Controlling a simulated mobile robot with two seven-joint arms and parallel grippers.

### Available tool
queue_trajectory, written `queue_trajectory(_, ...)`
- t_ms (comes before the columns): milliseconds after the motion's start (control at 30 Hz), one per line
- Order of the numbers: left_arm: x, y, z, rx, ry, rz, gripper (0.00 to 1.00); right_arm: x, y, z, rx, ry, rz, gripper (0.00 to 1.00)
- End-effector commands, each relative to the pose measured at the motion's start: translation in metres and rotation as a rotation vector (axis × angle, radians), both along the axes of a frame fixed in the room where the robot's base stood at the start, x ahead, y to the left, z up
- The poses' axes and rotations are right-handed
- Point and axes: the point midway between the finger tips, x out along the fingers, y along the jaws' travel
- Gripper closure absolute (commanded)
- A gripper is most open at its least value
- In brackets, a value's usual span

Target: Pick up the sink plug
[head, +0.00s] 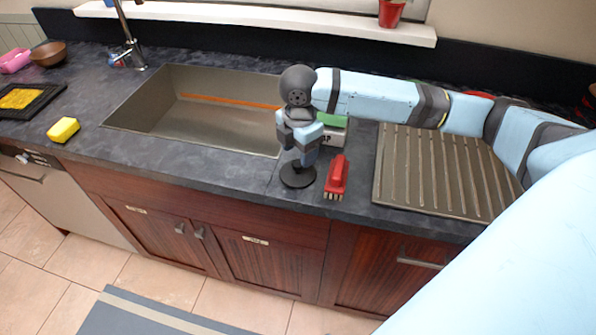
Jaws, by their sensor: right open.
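The sink plug (297,178) is a dark round disc with a raised middle. It lies on the dark counter between the sink (185,108) and the red brush. My right gripper (300,160) points down directly above the plug, its fingers at or just over the plug's raised part. Its jaws are open; I cannot tell if they touch the plug. My left gripper is not in view.
A red brush (337,175) lies just right of the plug, close to my gripper. Behind it is a white and green box (333,135), partly hidden. A ribbed drainboard (425,175) is at the right. A yellow sponge (63,129) lies left of the sink.

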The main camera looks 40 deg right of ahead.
Motion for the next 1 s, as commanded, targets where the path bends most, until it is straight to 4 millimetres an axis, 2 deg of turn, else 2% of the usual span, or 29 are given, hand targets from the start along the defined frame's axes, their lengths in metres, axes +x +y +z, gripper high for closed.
queue_trajectory(300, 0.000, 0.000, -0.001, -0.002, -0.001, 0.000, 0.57, 0.000, 0.003, -0.044, 0.000, 0.002, 0.000, 0.40)
queue_trajectory(567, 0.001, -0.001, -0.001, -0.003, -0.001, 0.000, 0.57, 0.000, 0.003, -0.048, 0.000, 0.000, 0.001, 0.40)
queue_trajectory(800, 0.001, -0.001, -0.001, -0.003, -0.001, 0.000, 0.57, 0.000, 0.003, -0.048, 0.000, 0.000, 0.001, 0.93)
queue_trajectory(1000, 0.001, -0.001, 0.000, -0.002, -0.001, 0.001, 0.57, 0.000, 0.003, -0.048, 0.000, 0.000, 0.001, 0.93)
